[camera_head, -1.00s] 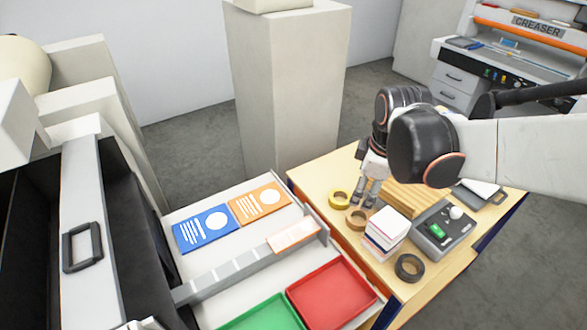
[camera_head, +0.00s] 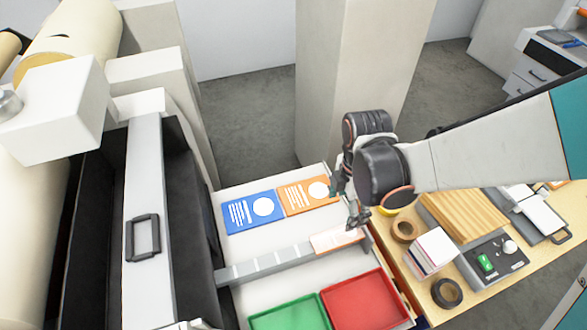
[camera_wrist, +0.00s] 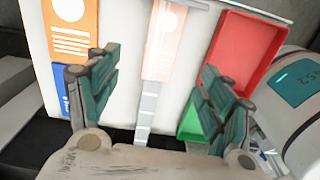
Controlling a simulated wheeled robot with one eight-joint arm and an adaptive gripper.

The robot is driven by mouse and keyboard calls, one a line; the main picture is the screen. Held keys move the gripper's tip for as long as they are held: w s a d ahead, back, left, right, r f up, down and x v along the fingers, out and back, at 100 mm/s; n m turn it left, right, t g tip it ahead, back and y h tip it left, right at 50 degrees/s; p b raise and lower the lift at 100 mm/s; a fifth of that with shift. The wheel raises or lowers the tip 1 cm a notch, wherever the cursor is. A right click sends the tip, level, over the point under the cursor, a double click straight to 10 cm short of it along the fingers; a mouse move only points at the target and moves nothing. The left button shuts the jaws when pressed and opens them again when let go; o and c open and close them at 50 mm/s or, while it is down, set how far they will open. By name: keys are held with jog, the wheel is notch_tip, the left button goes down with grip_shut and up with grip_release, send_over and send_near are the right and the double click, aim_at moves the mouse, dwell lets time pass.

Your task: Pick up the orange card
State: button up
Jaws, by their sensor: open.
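An orange card (camera_head: 306,196) with a white circle and lines lies flat on the white surface beside a blue card (camera_head: 253,211). It also shows at the upper left of the wrist view (camera_wrist: 70,28). A paler orange-and-white card (camera_head: 335,240) lies at the right end of the grey divider strip; in the wrist view (camera_wrist: 164,45) it shows between my fingers. My gripper (camera_head: 350,208) is above the tray's right part, near both cards. Its green-padded fingers are spread wide and empty in the wrist view (camera_wrist: 160,72).
A green tray (camera_head: 290,318) and a red tray (camera_head: 365,302) lie in front of the divider strip (camera_head: 265,265). On the wooden table at right are tape rolls (camera_head: 447,292), a card stack (camera_head: 433,249) and a control box (camera_head: 492,262). A tall pale pillar (camera_head: 355,75) stands behind.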

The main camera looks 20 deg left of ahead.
jog(key=b, duration=0.5)
send_over(332, 238)
jog(key=f, duration=0.4)
jog(key=d+f, duration=0.1)
jog(key=f, duration=0.2)
jog(key=shift+s+f, duration=0.1)
jog(key=shift+s, duration=0.15)
jog(key=shift+w+a+f+b, duration=0.15)
jog(key=shift+f+b, duration=0.35)
jog(key=shift+f, duration=0.4)
jog(key=shift+a+f+b, duration=0.15)
jog(key=shift+f+b, duration=0.4)
jog(key=shift+f, duration=0.4)
jog(key=shift+w+a+f+b, duration=0.15)
jog(key=shift+f+b, duration=0.35)
jog(key=shift+f, duration=0.4)
jog(key=shift+s, duration=0.1)
jog(key=c, duration=0.9)
